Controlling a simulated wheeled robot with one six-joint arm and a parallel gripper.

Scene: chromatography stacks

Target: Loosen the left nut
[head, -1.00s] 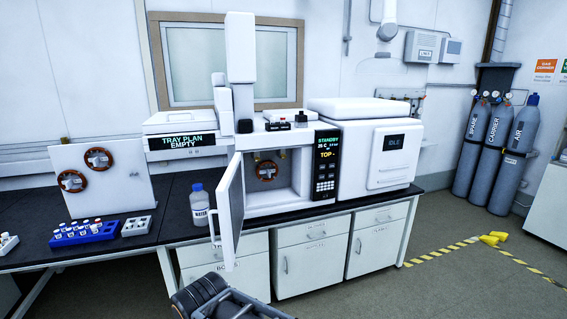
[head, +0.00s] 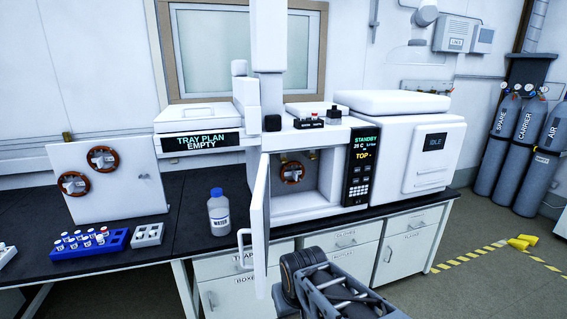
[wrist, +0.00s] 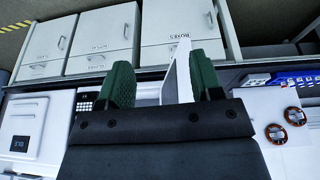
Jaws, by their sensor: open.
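In the head view the oven (head: 330,172) of the white instrument is open, with a red-brown ring-shaped column (head: 292,173) hanging inside. Small brass-coloured fittings (head: 284,157) show faintly at the oven's top, too small to tell which is the left nut. The white oven door (head: 260,225) stands swung out towards me. In the wrist view my gripper (wrist: 163,80) has its two green fingers apart, with nothing held. The door (wrist: 179,72) shows beyond the gap between them. The fingers are not visible in the head view, and the nuts are not seen in the wrist view.
A water bottle (head: 219,214) stands on the black bench left of the door. A blue vial rack (head: 90,242) and a white panel with two spare columns (head: 108,183) are further left. Cabinets (head: 352,255) lie below. Gas cylinders (head: 535,130) stand at right.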

